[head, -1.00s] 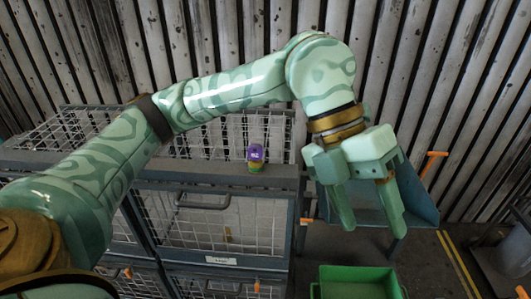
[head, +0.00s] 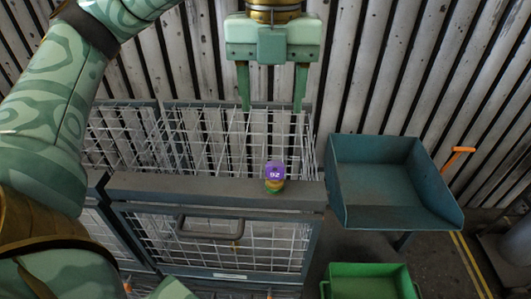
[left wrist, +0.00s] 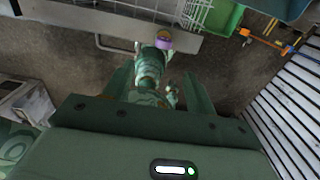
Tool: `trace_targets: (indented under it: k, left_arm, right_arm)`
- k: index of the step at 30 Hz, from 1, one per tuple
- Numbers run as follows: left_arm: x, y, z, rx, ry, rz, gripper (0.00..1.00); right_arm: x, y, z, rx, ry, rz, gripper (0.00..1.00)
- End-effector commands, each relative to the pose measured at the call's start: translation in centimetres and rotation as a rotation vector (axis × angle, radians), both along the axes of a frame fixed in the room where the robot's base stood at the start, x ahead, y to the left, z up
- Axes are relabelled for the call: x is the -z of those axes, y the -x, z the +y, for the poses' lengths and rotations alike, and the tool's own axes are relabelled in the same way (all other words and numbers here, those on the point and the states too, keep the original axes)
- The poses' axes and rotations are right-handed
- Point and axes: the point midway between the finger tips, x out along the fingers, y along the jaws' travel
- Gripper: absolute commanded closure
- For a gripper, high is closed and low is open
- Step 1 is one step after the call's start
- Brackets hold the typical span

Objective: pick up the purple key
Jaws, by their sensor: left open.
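The purple key (head: 275,169) is a small block with a "92" marking on its face. It sits on top of a small yellow and green piece (head: 274,186) on the grey front rail of the wire cage. The key also shows in the left wrist view (left wrist: 164,43), near the top centre, beyond my fingertips. My left gripper (head: 272,108) is open and empty, with its fingers pointing down. In the head view it appears above the key and apart from it. My right gripper cannot be made out in either view.
The wire cage (head: 225,189) has a grey rail and a handle on its front. A corrugated wall closes off the back.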

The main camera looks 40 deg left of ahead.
Motion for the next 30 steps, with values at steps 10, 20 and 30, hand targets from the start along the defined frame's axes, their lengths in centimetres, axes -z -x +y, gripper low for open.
trace_targets:
  k: [10,20,30]
  left_arm:
    - [7.6,0.1,0.0,0.001,-0.001,0.006,0.44]
    - [11.4,0.0,-0.2,0.002,-0.001,0.003,0.44]
    - [15.9,-0.2,-0.7,0.001,0.001,0.001,0.44]
  right_arm:
    - [0.4,1.3,-2.3,-0.003,0.031,0.02,0.64]
    - [0.1,0.9,-1.8,0.0,0.023,0.015,0.64]
    - [-0.8,0.7,-0.9,0.0,0.012,0.011,0.64]
